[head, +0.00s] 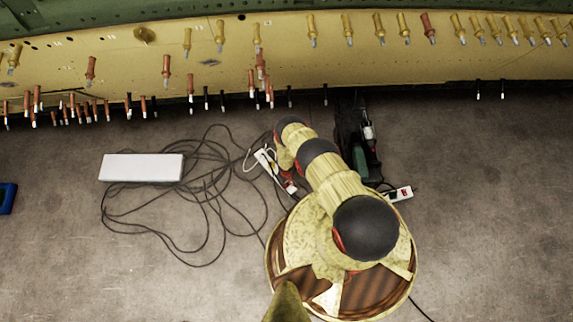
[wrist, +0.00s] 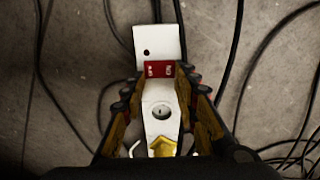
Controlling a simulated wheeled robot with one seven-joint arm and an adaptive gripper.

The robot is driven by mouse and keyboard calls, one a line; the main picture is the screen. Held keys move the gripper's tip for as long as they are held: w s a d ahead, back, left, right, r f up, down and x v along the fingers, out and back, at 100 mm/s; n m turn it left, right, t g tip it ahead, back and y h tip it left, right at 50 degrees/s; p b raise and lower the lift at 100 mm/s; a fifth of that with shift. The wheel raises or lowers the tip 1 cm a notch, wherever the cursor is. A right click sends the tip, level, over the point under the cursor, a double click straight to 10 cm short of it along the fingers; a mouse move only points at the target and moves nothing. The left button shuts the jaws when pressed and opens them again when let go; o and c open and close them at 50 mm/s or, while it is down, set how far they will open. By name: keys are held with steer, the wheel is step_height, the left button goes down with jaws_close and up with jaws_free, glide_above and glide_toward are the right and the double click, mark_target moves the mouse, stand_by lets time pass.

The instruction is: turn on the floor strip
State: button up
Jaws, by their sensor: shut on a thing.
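The floor strip (wrist: 160,92) is a white power strip on the concrete, with a red switch (wrist: 159,69), a round socket and a yellow plug in the wrist view. My gripper (wrist: 161,84) is shut on the strip, one finger along each long side, with the tips near the red switch. Whether the switch is on cannot be told. In the head view the strip (head: 265,158) lies by the end of my arm, partly hidden by it.
A second white strip with a red part (head: 400,194) lies right of my arm. A white box (head: 141,167) and tangled black cables (head: 205,190) lie to the left. A yellow fuselage panel (head: 330,55) with several fasteners spans the back.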

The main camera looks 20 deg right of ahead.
steer(key=shift+w, duration=0.15)
steer(key=o, duration=1.1)
steer(key=shift+r, duration=0.2)
steer(key=shift+r, duration=5.8)
